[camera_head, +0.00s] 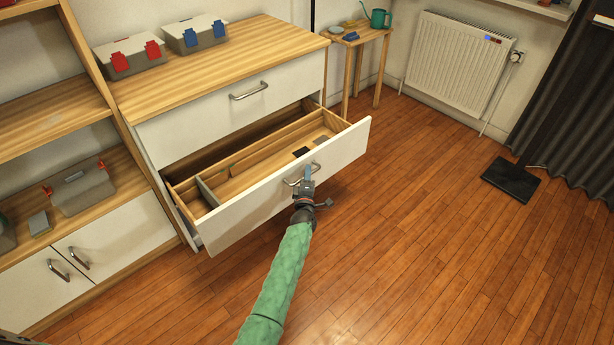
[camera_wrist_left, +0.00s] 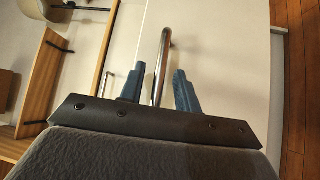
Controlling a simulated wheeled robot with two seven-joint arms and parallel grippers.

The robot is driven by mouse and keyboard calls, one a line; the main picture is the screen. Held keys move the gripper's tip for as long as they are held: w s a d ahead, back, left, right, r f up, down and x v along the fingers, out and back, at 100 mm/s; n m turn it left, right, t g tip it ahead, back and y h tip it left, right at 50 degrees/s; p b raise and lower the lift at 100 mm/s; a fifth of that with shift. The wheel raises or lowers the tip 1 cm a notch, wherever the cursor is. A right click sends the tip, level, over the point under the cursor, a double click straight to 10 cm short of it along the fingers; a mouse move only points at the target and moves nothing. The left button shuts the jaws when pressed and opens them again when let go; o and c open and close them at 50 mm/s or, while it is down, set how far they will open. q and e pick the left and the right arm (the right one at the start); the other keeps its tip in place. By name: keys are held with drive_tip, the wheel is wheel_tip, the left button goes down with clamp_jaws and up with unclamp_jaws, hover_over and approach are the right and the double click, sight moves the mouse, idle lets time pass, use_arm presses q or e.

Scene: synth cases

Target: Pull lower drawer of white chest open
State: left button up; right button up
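The white chest (camera_head: 155,133) has a wooden top and stands at the left of the head view. Its upper drawer (camera_head: 200,118) is shut. The lower drawer (camera_head: 260,207) is pulled well out, with its inside showing. My left gripper (camera_head: 306,174) is at the metal handle (camera_head: 292,182) on this drawer's front. In the left wrist view, the blue fingers of the gripper (camera_wrist_left: 160,90) stand apart on either side of the handle bar (camera_wrist_left: 160,62). A gap shows between bar and fingers, so the gripper looks open around it. My right gripper is not in view.
Two grey cases with red (camera_head: 130,57) and blue (camera_head: 195,35) latches stand on the chest. The open drawer holds a small black item (camera_head: 300,152). Wooden shelving (camera_head: 50,120) is at left, a small table (camera_head: 360,35) behind. The floor (camera_head: 430,220) at right is mostly clear.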

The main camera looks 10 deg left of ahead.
use_arm(q)
drive_tip(key=s, duration=0.7)
drive_tip(key=shift+s+d+f, duration=0.35)
drive_tip(key=shift+d+f, duration=0.1)
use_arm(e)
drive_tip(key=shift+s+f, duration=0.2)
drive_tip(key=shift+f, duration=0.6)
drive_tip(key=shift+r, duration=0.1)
